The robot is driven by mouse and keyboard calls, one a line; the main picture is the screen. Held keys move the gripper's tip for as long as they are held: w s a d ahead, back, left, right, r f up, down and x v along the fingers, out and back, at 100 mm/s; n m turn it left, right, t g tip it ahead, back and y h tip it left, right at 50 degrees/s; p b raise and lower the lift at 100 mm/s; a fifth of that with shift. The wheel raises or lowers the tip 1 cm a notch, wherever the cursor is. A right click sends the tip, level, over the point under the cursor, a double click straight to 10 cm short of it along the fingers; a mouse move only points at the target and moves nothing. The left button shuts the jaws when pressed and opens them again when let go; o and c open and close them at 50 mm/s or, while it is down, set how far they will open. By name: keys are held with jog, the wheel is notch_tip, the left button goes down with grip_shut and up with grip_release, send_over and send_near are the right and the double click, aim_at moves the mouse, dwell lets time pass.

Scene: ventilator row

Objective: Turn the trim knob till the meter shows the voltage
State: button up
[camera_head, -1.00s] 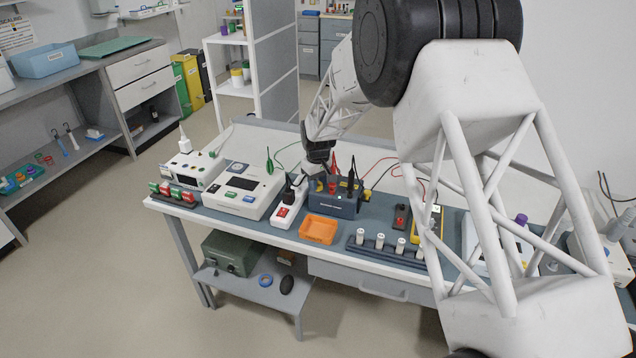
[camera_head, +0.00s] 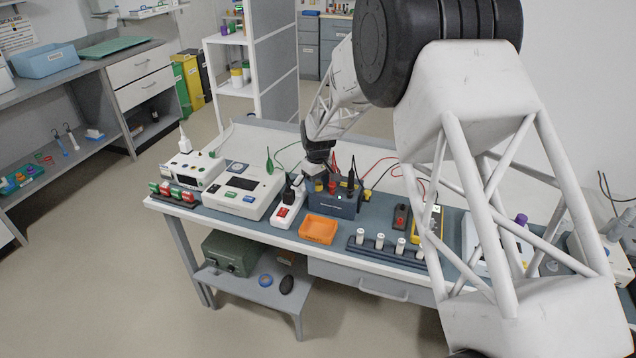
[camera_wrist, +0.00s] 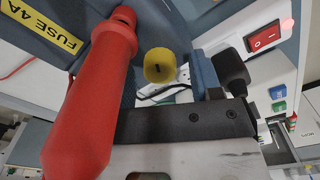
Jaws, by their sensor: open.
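A blue power supply box (camera_head: 345,207) stands on the bench, with red and black plugs on top. A yellow knob (camera_wrist: 160,65) with a dark mark is on the box; it also shows in the head view (camera_head: 319,187). I cannot tell where the mark points. A large red plug (camera_wrist: 92,100) is close to the wrist camera, left of the knob. My gripper (camera_head: 319,168) is above the box's left part, open and empty, apart from the knob; its fingertips are hard to make out. The yellow meter (camera_head: 437,212) is partly hidden behind my arm; its reading is too small to read.
A white power strip (camera_head: 289,210) with a red switch (camera_wrist: 263,37) and a black plug (camera_wrist: 231,72) is close beside the box. An orange tray (camera_head: 318,230) and a rack of white cylinders (camera_head: 381,241) lie in front. Red and green leads run behind.

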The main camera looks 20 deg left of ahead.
aim_at(318, 183)
jog(key=shift+r, duration=0.15)
jog(key=shift+r, duration=3.75)
